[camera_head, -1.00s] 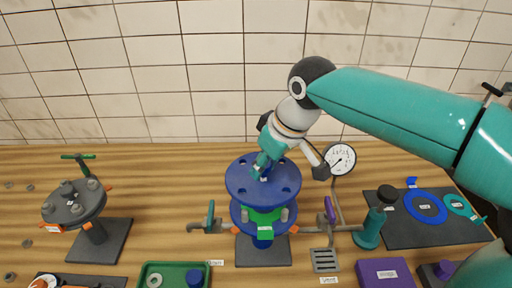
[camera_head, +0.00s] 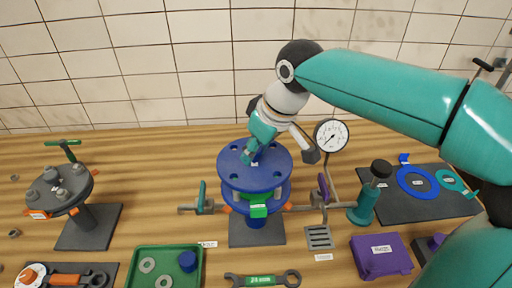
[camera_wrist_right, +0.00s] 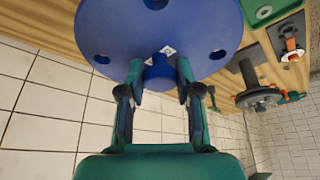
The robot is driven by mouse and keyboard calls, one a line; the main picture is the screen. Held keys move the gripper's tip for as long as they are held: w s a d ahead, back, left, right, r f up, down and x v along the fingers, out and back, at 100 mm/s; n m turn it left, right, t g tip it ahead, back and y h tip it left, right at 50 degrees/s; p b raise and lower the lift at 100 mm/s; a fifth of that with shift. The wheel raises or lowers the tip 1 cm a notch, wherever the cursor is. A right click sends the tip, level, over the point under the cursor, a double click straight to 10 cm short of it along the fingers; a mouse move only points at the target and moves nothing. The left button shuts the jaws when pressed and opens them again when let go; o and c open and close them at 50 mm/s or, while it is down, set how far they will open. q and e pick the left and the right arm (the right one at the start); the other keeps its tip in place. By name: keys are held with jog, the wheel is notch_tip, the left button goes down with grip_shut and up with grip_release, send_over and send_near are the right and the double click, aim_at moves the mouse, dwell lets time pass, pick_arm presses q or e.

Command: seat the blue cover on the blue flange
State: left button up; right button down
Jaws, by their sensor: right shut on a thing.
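The blue cover (camera_head: 240,166) is a round disc with holes, held level above the blue flange (camera_head: 282,200). A narrow gap with grey studs shows between them, and a green part (camera_head: 258,205) shows at the front. My right gripper (camera_head: 250,152) is over the cover, shut on its central knob. The right wrist view shows both fingers (camera_wrist_right: 158,72) around the blue knob, with the cover (camera_wrist_right: 120,35) beyond. Whether the studs line up with the holes cannot be told. My left gripper is out of view.
A pressure gauge (camera_head: 331,136) and a teal-handled valve (camera_head: 201,197) flank the flange. A grey flange stand (camera_head: 62,188) is at left. A green tray (camera_head: 140,252), wrench (camera_head: 262,281) and purple box (camera_head: 381,256) lie in front. A dark mat (camera_head: 400,215) is at right.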

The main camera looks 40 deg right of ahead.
aim_at(260, 164)
jog(key=shift+f+b, duration=2.15)
jog(key=shift+f, duration=0.45)
jog(key=shift+s, duration=0.2)
jog(key=c, duration=0.7)
grip_release()
jog(key=v, duration=1.2)
jog(key=shift+s, duration=0.1)
jog(key=shift+f, duration=0.1)
